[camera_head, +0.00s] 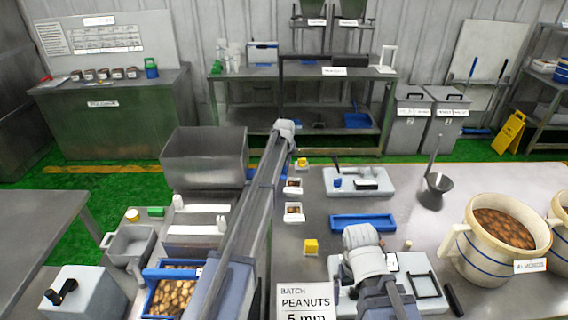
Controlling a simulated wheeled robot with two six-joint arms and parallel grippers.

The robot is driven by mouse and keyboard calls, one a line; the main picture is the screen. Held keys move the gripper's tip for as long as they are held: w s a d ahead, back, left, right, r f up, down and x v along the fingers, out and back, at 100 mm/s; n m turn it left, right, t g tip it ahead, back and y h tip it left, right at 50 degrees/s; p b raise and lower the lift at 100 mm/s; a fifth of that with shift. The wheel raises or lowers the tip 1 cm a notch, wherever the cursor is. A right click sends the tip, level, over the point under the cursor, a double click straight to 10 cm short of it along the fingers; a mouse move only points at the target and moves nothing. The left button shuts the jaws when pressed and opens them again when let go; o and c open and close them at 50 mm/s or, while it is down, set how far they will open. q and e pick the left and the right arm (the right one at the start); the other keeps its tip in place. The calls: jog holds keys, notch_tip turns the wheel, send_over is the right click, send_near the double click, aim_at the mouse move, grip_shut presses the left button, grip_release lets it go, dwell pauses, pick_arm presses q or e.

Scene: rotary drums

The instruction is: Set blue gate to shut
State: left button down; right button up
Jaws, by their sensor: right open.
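I cannot pick out a blue gate with certainty. A blue frame (153,290) around brown nuts, with a blue bar across its top, stands at the lower left, partly hidden by my left arm. A long blue tray (362,221) lies in the middle of the bench. A small blue piece (337,183) sits on a white board behind it. My right gripper (402,298) is low in the picture, open, beside a white tray; its fingertips are hard to make out. My left arm crosses the middle of the view, and its gripper does not show.
A metal hopper (204,157) stands left of my left arm. A peanuts sign (304,301) stands at the front. A large pot of nuts (487,268) and a metal scoop (437,184) are on the right. Yellow blocks (311,247) and small white boxes (293,212) lie near the middle.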

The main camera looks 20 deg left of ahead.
pick_arm(q)
jog(key=a, duration=0.2)
jog(key=s+a, duration=0.1)
jog(key=a, duration=0.3)
jog(key=shift+s+a, duration=0.1)
jog(key=shift+s, duration=0.3)
pick_arm(e)
jog(key=shift+d, duration=0.1)
pick_arm(q)
jog(key=c, duration=0.7)
grip_release()
jog(key=shift+a, duration=0.1)
jog(key=shift+r, duration=0.15)
pick_arm(e)
jog(key=shift+r, duration=0.15)
